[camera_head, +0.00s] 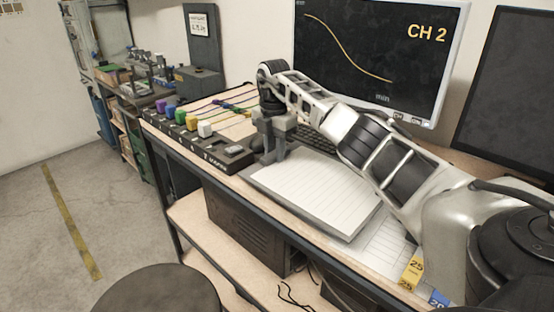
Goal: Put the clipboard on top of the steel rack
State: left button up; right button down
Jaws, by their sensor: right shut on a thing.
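The clipboard (318,195), with a sheet of lined white paper on a grey board, is at the front of the workbench. My right gripper (275,148) points down at the clipboard's far left end and is shut on it. I cannot tell whether the board is lifted or still touches the bench. The steel rack is not clearly identified; shelving with a metal frame (124,133) stands at the back left, holding tools and boxes. My left gripper is not in view.
A black device with coloured blocks (192,128) lies left of the gripper. A monitor (375,50) and keyboard (318,137) stand behind, with a dark screen (510,95) at right. A black case (248,232) is on the lower shelf. A round stool (158,292) is in front. Floor at left is clear.

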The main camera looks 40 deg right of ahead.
jog(key=f, duration=0.2)
jog(key=f+p, duration=0.1)
jog(key=shift+s+d+f, duration=0.15)
jog(key=shift+d+f, duration=0.05)
jog(key=shift+d, duration=0.1)
jog(key=shift+f, duration=0.2)
jog(key=c, duration=1.2)
grip_release()
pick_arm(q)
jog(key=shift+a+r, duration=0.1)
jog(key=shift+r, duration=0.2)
pick_arm(e)
jog(key=shift+o, duration=0.2)
notch_tip(320, 180, up, 11)
jog(key=shift+f+b, duration=0.1)
jog(key=shift+b, duration=0.6)
jog(key=shift+r, duration=0.55)
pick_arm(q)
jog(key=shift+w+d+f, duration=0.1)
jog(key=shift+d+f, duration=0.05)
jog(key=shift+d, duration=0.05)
pick_arm(e)
jog(key=shift+r, duration=0.1)
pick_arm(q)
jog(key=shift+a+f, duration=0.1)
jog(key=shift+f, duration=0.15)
